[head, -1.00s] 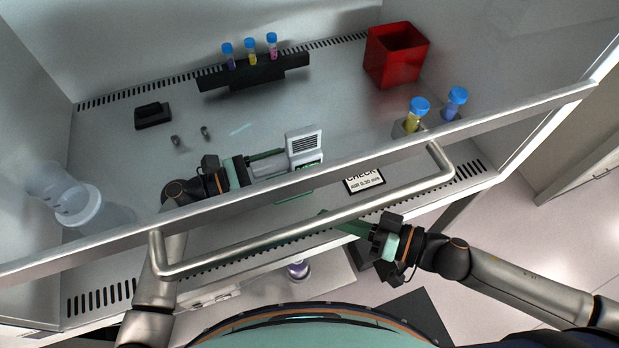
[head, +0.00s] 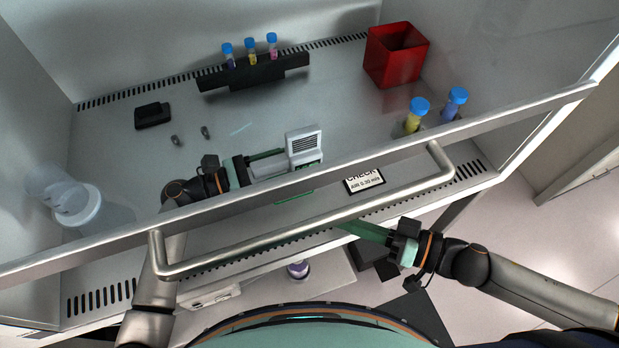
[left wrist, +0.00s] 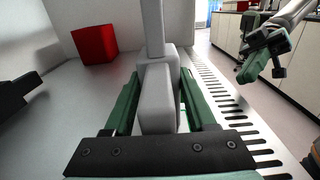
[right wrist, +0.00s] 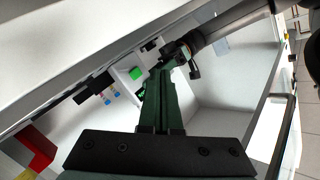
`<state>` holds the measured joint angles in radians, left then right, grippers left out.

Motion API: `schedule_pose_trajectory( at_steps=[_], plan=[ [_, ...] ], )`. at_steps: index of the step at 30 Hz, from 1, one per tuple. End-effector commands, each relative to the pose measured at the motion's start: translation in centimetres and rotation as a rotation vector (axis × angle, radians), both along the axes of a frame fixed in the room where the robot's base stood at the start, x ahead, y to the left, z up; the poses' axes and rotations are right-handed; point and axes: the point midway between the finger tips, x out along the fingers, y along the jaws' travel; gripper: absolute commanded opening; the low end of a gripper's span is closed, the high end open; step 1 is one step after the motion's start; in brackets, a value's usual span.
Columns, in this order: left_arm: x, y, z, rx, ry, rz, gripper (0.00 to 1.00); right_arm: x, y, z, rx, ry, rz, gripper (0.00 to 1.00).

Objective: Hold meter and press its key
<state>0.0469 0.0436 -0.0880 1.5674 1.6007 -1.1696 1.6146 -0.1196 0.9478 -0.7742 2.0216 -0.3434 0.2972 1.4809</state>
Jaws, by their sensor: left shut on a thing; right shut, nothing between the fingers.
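The meter (head: 303,145) is a pale device with a dark-slotted head and a grey body, held inside the cabinet behind the front sash. My left gripper (head: 277,172) is shut on its grey body. The left wrist view shows that body (left wrist: 158,98) between the green fingers. My right gripper (head: 350,228) is outside, below the sash handle, apart from the meter. Its green fingers (right wrist: 160,90) are together and empty in the right wrist view. That view also shows a bright green patch (right wrist: 136,73) on the meter. I cannot make out the key.
The sash handle (head: 310,228) crosses in front of the meter. A CHECK card (head: 364,181) lies to its right. A tube rack (head: 255,73) and red bin (head: 388,68) stand behind; two blue-capped tubes (head: 416,115) (head: 455,103) stand right. Clear cups (head: 75,205) stand left.

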Motion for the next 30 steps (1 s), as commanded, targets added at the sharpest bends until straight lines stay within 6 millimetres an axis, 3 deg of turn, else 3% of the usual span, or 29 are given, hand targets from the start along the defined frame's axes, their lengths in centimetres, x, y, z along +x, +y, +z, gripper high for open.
schedule_pose_trajectory(
  at_steps=[6, 15, 30],
  plan=[
    [0.0, 0.0, 0.0, 0.001, 0.0, 0.0, 0.0, -1.8, -3.4, 0.4, -0.004, 0.005, 0.0, 0.0],
    [0.0, 0.0, 0.0, 0.0, 0.001, 0.0, 0.0, -3.5, -6.7, 1.0, -0.002, 0.004, 0.001, 0.0],
    [0.0, 0.0, 0.0, 0.0, 0.001, -0.001, 0.0, -4.0, -7.9, 1.3, 0.0, -0.001, 0.001, 0.0]
  ],
)
